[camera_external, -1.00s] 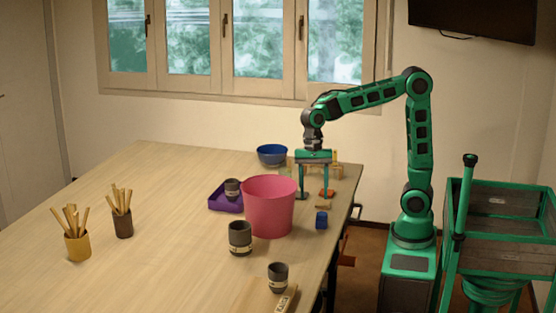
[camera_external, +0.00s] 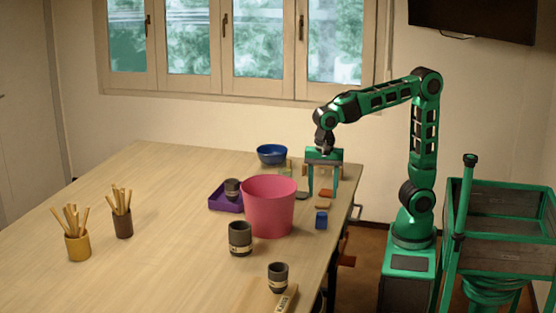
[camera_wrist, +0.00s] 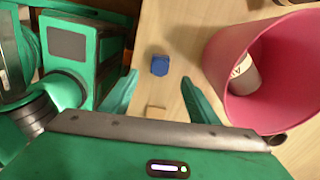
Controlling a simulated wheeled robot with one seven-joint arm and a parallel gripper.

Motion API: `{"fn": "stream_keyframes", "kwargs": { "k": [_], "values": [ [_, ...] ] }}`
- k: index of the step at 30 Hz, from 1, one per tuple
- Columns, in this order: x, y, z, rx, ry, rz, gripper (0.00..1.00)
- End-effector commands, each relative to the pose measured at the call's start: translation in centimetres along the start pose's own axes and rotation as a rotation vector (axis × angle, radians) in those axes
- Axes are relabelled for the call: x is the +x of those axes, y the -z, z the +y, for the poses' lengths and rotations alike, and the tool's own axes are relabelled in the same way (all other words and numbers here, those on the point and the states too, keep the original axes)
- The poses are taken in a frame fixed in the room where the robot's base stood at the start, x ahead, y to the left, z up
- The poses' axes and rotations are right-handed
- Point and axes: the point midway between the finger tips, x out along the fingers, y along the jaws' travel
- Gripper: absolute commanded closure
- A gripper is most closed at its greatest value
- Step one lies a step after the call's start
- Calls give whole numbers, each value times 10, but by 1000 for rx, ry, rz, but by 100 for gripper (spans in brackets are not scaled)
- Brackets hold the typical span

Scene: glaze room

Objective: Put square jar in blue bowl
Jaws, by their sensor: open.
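A small blue squarish jar (camera_external: 321,220) stands near the table's right edge, to the right of the pink bucket. It also shows in the wrist view (camera_wrist: 160,65), ahead of the fingers. The blue bowl (camera_external: 272,154) sits at the far side of the table and looks empty, though its inside is only partly visible. My gripper (camera_external: 322,191) is open and empty, pointing down above the table's right side, beyond the blue jar. In the wrist view, its two fingers (camera_wrist: 158,88) are spread apart, with the jar in line with the gap between them.
The large pink bucket (camera_external: 268,208) stands close left of the jar. A tan block (camera_external: 323,206) and an orange piece (camera_external: 327,193) lie near my fingers. A purple tray (camera_external: 222,202) holds a dark cup; another dark cup (camera_external: 240,240) stands nearer.

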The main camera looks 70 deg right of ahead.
Motion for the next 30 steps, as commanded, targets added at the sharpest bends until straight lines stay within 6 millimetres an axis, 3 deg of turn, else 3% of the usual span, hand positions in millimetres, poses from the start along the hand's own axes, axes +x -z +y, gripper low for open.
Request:
{"fn": "stream_keyframes", "kwargs": {
  "k": [9,17,24,30],
  "values": [
    [44,0,0,-1,-2,0,45],
    [62,1,0,0,-1,0,45],
    [94,6,-1,-1,-2,1,45],
    [109,6,-2,-1,-1,0,45]
  ]
}}
